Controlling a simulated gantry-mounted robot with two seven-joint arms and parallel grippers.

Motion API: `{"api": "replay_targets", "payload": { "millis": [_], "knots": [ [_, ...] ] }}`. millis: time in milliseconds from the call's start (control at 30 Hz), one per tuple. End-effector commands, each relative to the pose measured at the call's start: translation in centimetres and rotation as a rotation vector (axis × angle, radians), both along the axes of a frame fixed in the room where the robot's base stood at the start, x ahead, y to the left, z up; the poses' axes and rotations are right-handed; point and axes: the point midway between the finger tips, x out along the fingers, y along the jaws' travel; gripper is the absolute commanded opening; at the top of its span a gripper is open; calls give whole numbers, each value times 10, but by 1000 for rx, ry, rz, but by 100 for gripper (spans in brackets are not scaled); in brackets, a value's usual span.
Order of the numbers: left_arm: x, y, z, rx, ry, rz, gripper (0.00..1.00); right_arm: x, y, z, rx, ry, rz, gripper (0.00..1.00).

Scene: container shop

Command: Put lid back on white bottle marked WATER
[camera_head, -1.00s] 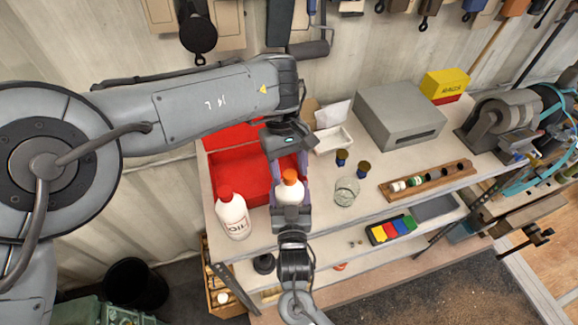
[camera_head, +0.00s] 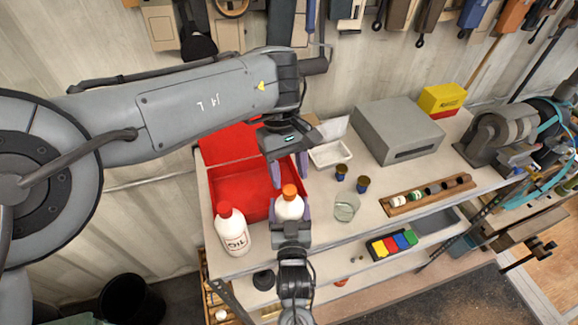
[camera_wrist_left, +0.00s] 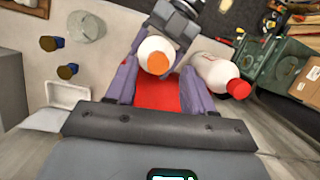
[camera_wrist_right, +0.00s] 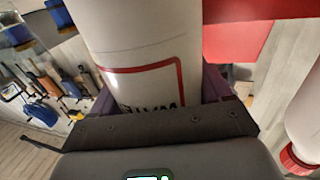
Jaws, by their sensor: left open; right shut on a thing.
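The white bottle (camera_head: 290,207) stands upright in my right gripper (camera_head: 291,222) at the front edge of the bench. An orange lid (camera_head: 289,191) sits on its top, and the lid shows in the left wrist view (camera_wrist_left: 157,62). In the right wrist view the bottle (camera_wrist_right: 150,50) has a red-bordered label with dark, partly hidden letters. My right gripper is shut on the bottle's body. My left gripper (camera_head: 289,175) is open, empty, and just above and behind the lid. Its fingers are apart from the lid.
A white bottle with a red cap (camera_head: 232,232) stands just left. An open red toolbox (camera_head: 228,188) lies behind. A glass jar (camera_head: 346,207) and two small dark jars (camera_head: 363,184) stand to the right. A white tray (camera_head: 330,153) and grey box (camera_head: 397,118) sit farther back.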

Motion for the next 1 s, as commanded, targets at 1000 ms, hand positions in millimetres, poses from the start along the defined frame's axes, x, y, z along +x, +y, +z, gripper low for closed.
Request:
{"api": "replay_targets", "payload": {
  "millis": [1000],
  "knots": [
    [29,15,2,361,57,2103,53,0,0,0,0,1,0,0]
  ]
}}
